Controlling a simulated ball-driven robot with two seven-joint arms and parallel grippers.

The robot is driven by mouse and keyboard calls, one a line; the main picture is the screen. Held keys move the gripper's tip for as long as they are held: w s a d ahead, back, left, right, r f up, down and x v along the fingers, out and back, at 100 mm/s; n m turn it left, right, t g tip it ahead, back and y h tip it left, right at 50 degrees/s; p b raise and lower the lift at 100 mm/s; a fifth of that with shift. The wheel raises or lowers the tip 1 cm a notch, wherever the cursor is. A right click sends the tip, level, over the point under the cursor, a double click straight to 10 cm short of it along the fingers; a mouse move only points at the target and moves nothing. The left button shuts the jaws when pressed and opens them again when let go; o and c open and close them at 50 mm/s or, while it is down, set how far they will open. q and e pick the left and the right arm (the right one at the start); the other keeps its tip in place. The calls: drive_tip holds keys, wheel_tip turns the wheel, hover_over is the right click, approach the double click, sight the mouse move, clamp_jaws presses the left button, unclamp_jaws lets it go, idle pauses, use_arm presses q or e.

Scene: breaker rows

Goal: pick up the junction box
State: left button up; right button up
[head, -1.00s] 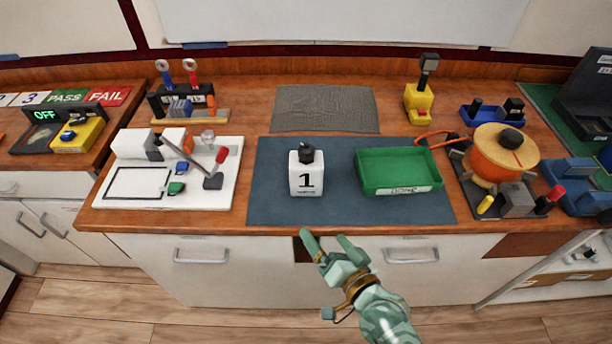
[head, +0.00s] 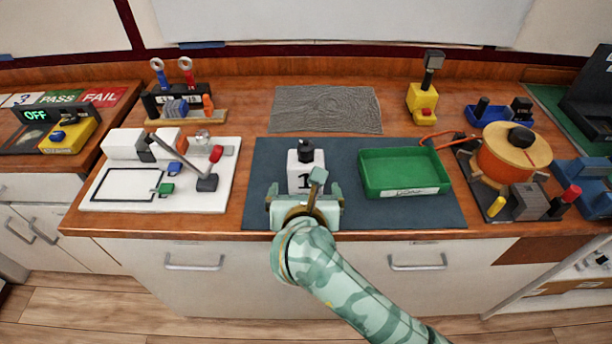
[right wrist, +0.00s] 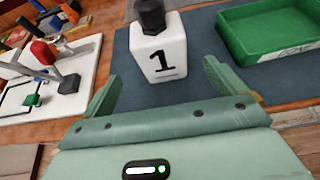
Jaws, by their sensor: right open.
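The junction box appears to be the white box marked 1 with a black knob on top (head: 305,172). It stands upright on the dark blue mat (head: 375,212). In the right wrist view the white box (right wrist: 160,53) is just beyond the fingertips, roughly between them. My right gripper (head: 304,192) is open and empty, at the mat's front edge. In the head view it hides the lower part of the box. The two spread fingers of the right gripper (right wrist: 160,78) show in the right wrist view, apart from the box. My left gripper is not in view.
A green tray (head: 402,192) stands on the mat right of the box. A white board with a lever (head: 225,180) lies to the left. A grey ribbed mat (head: 326,110) is behind. An orange round device (head: 512,152) stands at the right.

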sight(305, 179)
drive_tip(key=b+x, duration=0.1)
drive_tip(key=x, duration=0.4)
drive_tip(key=b+x, duration=0.1)
drive_tip(key=x, duration=0.4)
drive_tip(key=shift+d+f+b, duration=0.1)
drive_tip(key=shift+f+b, duration=0.05)
drive_tip(key=shift+b, duration=0.15)
drive_tip(key=c, duration=1.4)
